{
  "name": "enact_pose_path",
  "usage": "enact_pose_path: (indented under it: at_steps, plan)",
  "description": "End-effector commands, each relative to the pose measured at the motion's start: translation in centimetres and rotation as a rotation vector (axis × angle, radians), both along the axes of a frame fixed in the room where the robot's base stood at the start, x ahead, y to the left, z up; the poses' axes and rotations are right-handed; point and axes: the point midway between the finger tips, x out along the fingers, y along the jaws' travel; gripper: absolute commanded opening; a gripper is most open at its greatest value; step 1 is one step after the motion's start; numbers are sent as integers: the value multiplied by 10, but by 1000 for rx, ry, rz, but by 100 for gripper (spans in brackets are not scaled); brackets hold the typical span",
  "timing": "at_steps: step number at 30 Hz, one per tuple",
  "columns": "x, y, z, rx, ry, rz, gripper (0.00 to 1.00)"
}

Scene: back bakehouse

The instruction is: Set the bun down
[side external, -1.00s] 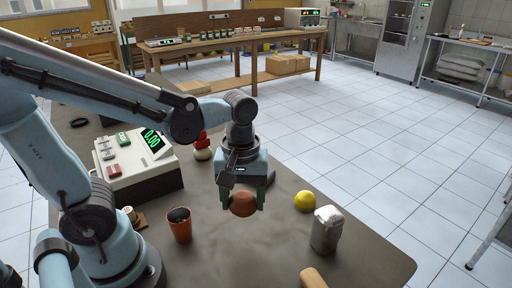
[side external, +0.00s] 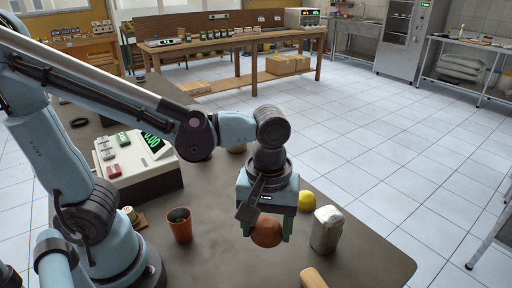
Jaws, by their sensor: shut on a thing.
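My gripper (side external: 267,231) is shut on the brown bun (side external: 267,232), with its green fingers on either side of it. The bun hangs low over the dark grey worktop (side external: 345,262); I cannot tell whether its underside touches the surface. It is between the terracotta pot and the silver foil-like container.
The silver container (side external: 326,229) stands close on the right, with a yellow ball-like thing (side external: 306,201) partly hidden behind my gripper. A terracotta pot (side external: 180,226) stands left, near a white scale (side external: 140,168). A wooden cylinder (side external: 313,277) lies at the front. Worktop between is bare.

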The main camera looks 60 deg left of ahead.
Motion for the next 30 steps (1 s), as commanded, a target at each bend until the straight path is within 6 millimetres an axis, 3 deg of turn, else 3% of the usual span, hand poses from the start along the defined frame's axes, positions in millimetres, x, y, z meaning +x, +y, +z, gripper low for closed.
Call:
enact_pose_path:
  at_steps: [6, 12, 20, 30]
  plan:
    - [31, 37, -28, 0, 0, 9, 34]
    - [51, 60, -47, 0, 0, 5, 34]
    - [60, 70, -58, 0, 0, 0, 34]
    - [59, 70, -92, 0, 0, 0, 34]
